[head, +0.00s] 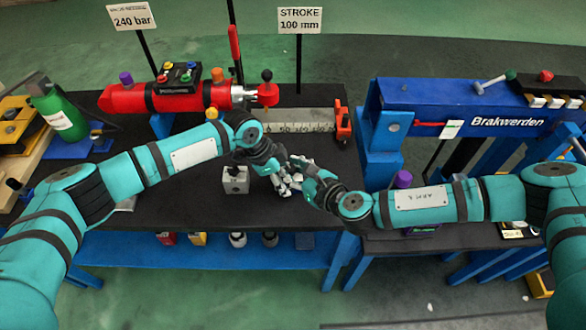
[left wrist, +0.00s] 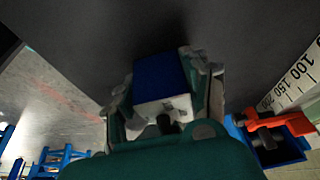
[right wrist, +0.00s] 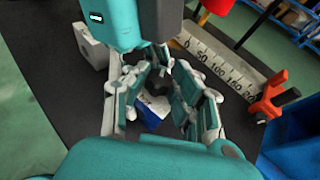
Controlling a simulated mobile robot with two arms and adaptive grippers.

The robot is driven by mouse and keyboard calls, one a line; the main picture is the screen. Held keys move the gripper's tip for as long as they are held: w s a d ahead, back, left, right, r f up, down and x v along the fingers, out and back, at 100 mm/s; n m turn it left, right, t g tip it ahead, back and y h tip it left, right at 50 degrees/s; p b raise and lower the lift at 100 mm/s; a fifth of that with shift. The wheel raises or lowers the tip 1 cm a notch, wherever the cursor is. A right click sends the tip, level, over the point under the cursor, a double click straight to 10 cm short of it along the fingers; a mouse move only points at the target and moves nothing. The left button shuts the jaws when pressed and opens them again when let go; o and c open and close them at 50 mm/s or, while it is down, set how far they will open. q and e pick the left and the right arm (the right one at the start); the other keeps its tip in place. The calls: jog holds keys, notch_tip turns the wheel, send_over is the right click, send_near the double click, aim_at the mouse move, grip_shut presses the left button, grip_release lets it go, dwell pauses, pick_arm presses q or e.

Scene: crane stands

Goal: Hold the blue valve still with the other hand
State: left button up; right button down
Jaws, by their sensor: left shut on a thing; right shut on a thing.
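The blue valve is a small block with a blue face and a white face. It shows between the fingers of my left gripper (left wrist: 168,95) in the left wrist view, where the valve (left wrist: 160,80) has a black stub on its near side. In the right wrist view the valve (right wrist: 152,112) is partly hidden among the fingers of both hands. My right gripper (right wrist: 160,100) is shut around it from the other side. In the head view my left gripper (head: 283,182) and right gripper (head: 303,175) meet above the dark bench, and their fingers mostly cover the valve.
A grey block with a hole (head: 235,181) stands close left of the hands. Behind are the red cylinder (head: 180,97), the stroke scale (head: 300,127) and a red-orange clamp (head: 342,124). A blue frame (head: 440,115) stands right. The bench front is clear.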

jog(key=shift+a+r, duration=0.15)
jog(key=shift+r, duration=0.15)
jog(key=c, duration=1.5)
grip_release()
jog(key=shift+o, duration=0.8)
jog(key=shift+f, duration=0.15)
jog(key=v, duration=1.2)
